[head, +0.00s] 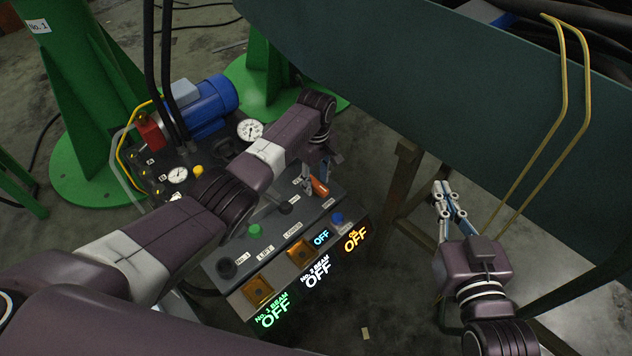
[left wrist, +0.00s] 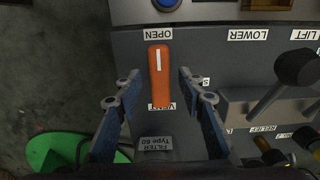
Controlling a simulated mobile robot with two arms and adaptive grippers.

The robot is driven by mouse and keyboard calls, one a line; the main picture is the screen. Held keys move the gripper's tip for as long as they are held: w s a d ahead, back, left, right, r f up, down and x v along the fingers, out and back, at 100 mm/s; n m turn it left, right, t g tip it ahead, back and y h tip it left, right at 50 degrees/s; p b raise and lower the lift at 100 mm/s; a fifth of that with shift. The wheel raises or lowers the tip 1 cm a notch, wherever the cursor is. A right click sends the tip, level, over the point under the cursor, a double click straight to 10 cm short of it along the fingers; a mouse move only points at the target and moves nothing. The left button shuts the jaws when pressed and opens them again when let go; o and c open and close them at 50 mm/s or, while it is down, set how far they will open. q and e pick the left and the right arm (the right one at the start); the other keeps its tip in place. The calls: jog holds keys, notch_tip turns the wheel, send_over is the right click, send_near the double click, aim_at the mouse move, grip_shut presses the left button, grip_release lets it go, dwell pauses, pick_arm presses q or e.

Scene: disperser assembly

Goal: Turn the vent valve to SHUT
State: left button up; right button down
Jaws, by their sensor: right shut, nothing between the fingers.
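The vent valve's orange handle (left wrist: 159,75) carries a white stripe and points at the OPEN label (left wrist: 158,34) in the left wrist view. It also shows in the head view (head: 319,187). A label starting with S (left wrist: 206,82) is mostly hidden behind a finger; the VENT label (left wrist: 161,106) is partly covered by the handle. My left gripper (left wrist: 160,78) is open, with one blue finger on each side of the handle and gaps to both. It also shows in the head view (head: 318,172). My right gripper (head: 441,188) is shut and empty, away from the panel.
A black lever (left wrist: 296,68) stands beside the valve. The panel (head: 275,218) has buttons and lit signs at its front. A blue motor (head: 206,105) and gauges sit behind. A large green-grey beam (head: 420,90) and yellow rods (head: 562,140) are near my right arm.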

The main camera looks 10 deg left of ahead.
pick_arm(q)
jog(key=shift+f, duration=0.1)
pick_arm(e)
jog(key=shift+a+r, duration=0.1)
jog(key=shift+r, duration=0.3)
pick_arm(q)
jog(key=shift+c, duration=0.4)
grip_shut()
jog(key=m+p, duration=0.2)
jog(key=m, duration=0.1)
jog(key=m+p, duration=0.2)
jog(key=m, duration=0.4)
jog(key=shift+m, duration=1.1)
jog(key=m, duration=0.2)
jog(key=shift+m, duration=2.3)
pick_arm(e)
jog(key=s+d+f+g+h, duration=0.1)
jog(key=s+d+f+g, duration=0.2)
jog(key=s+f+g, duration=0.2)
jog(key=s+d+f+g+h, duration=0.2)
jog(key=s+f+g, duration=0.4)
jog(key=s+f, duration=0.5)
jog(key=shift+s+d+f+m, duration=0.25)
jog(key=shift+d+f+m, duration=0.1)
jog(key=shift+d, duration=0.4)
jog(key=shift+s, duration=0.1)
